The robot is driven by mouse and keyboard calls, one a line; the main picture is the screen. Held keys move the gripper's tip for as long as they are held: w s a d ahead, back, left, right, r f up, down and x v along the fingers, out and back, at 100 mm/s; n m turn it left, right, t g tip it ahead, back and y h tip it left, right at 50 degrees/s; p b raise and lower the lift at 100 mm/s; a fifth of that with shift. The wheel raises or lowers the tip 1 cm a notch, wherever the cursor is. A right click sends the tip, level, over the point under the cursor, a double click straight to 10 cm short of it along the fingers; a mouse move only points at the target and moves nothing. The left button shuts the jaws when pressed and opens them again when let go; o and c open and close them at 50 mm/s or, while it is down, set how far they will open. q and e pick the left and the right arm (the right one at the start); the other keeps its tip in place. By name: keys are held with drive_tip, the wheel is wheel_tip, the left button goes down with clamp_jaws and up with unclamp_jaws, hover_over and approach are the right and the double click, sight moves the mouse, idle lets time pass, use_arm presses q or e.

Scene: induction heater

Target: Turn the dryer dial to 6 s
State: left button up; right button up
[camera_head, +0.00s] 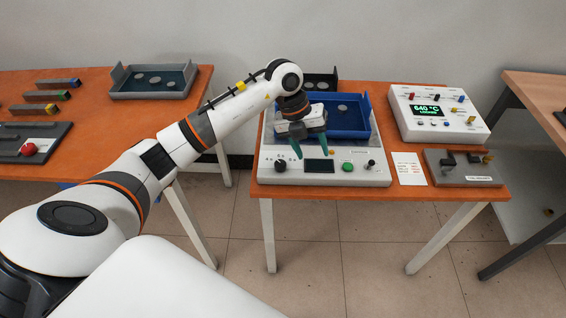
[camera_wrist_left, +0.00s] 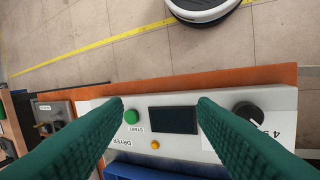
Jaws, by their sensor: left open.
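The dryer (camera_head: 335,177) is a pale box on the middle table, with a blue tray (camera_head: 352,130) on top. Its black dial (camera_head: 281,165) is at the left of the front panel, beside a dark screen (camera_head: 319,166). The dial (camera_wrist_left: 248,112) is at the right in the wrist view, partly behind a finger; its pointer is unclear and only some scale digits show. My left gripper (camera_head: 311,153) is open and empty above the panel, with green fingers. In the wrist view the gripper (camera_wrist_left: 160,103) straddles the screen (camera_wrist_left: 173,120), its right finger near the dial. My right gripper is not in view.
A green START button (camera_head: 347,167) and a black knob (camera_head: 371,164) sit right of the screen. A white controller (camera_head: 438,113) reading 640 °C and a grey fixture (camera_head: 455,170) stand right. The left table (camera_head: 100,110) holds a tray and bars.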

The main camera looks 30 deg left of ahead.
sight(280, 163)
use_arm(q)
drive_tip(key=a+r+n+g+y, duration=0.15)
drive_tip(key=a+y, duration=0.25)
drive_tip(key=a, duration=0.5)
drive_tip(key=shift+t, duration=0.25)
drive_tip(key=f, duration=0.3)
drive_tip(key=f+p, duration=0.1)
drive_tip(key=f, duration=0.7)
drive_tip(key=shift+s+d+p, duration=0.3)
drive_tip(key=shift+d, duration=0.05)
drive_tip(key=shift+c, duration=0.3)
drive_tip(key=c, duration=0.9)
